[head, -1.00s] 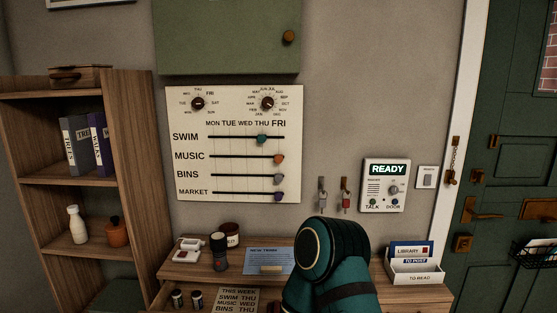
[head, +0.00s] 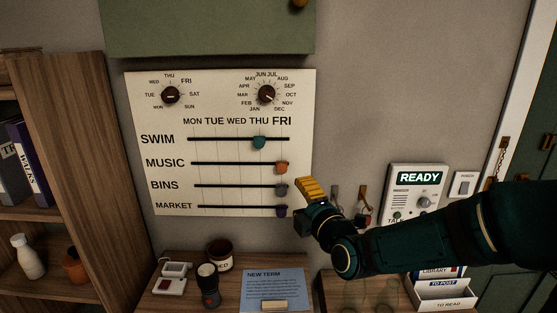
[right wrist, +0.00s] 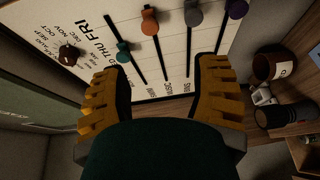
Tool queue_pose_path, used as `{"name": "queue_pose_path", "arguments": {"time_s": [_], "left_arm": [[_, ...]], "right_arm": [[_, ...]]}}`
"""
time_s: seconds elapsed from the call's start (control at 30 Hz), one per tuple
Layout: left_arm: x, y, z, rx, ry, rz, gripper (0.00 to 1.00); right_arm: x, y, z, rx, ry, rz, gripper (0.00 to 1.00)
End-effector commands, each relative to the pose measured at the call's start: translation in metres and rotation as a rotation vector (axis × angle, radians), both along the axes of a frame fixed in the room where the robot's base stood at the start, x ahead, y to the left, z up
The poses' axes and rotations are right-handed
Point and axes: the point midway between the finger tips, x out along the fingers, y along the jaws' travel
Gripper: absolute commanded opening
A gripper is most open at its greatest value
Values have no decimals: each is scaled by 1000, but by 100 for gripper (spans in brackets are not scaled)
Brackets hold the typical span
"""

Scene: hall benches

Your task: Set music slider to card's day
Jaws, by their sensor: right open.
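The music slider's orange knob (head: 281,167) is at the right end of its track, under FRI on the white wall board (head: 160,110). It also shows in the right wrist view (right wrist: 149,22), ahead of the fingers. My right gripper (head: 312,188) is just right of the board's lower edge, apart from the knob. In the right wrist view its yellow fingers (right wrist: 160,75) are spread, with nothing between them. A blue NEW TERM card (head: 270,284) lies on the desk; its small text is unreadable. My left gripper is out of view.
The swim knob (head: 259,143) is under THU; the bins knob (head: 282,190) and market knob (head: 281,211) are near FRI. Keys (head: 363,205) hang behind my right arm. A READY panel (head: 419,178) is to the right. The desk holds a dark jar (head: 218,252).

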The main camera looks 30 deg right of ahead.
Motion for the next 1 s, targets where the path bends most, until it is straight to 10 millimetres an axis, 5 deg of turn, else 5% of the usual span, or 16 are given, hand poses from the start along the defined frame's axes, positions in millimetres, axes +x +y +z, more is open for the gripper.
{"name": "queue_pose_path", "arguments": {"time_s": [0.27, 1.0], "left_arm": [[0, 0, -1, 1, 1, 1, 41], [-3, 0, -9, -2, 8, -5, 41]], "right_arm": [[12, -8, 9, -46, -21, -10, 61], [124, -27, 9, -44, -21, -11, 61]]}}
